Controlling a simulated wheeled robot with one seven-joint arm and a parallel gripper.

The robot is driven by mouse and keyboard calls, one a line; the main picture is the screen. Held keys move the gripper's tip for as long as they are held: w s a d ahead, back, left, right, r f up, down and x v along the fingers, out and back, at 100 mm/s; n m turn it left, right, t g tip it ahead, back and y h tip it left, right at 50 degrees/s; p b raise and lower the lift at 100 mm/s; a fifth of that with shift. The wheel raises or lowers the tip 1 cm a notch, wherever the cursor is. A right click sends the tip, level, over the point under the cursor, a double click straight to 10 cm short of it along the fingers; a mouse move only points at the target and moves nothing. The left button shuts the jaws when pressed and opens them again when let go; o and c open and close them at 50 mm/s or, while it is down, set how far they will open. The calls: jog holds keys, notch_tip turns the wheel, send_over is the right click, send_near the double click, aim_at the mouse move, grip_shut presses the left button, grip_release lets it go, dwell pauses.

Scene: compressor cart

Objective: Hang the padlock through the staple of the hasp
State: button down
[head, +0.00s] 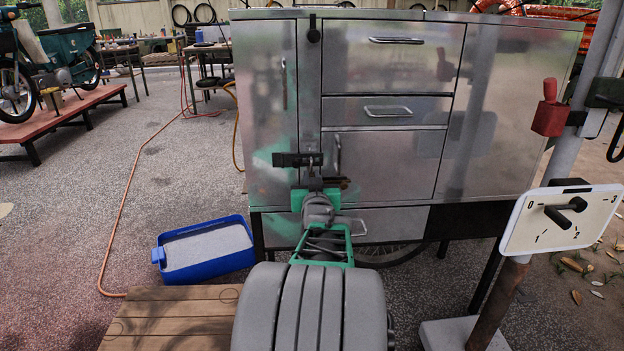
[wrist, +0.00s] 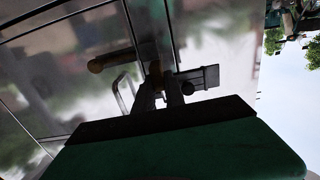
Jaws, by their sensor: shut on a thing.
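My gripper (head: 315,184) is in front of the metal cart's door, just below the dark hasp (head: 289,160). Its fingers also show in the wrist view (wrist: 168,92), shut on a small padlock (wrist: 155,72) that is mostly hidden between them. The padlock (head: 315,171) shows in the head view as a small dark shape above the fingertips. The hasp is also in the wrist view (wrist: 204,78), just right of the fingers. The staple (head: 314,159) is at the hasp's right end, close above the padlock. I cannot tell whether the shackle passes through it.
A dark bar with a brownish end (wrist: 104,63) lies close to the fingers, beside a door handle (wrist: 124,92). The metal cart (head: 390,165) fills the middle. A blue tub (head: 207,268) stands at left. A dial panel (head: 560,222) and a red box (head: 550,119) are at right.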

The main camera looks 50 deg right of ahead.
jog(key=c, duration=1.3)
grip_release()
jog(key=p+v, duration=0.2)
jog(key=v, duration=0.5)
jog(key=shift+s+a, duration=0.25)
jog(key=shift+s, duration=0.05)
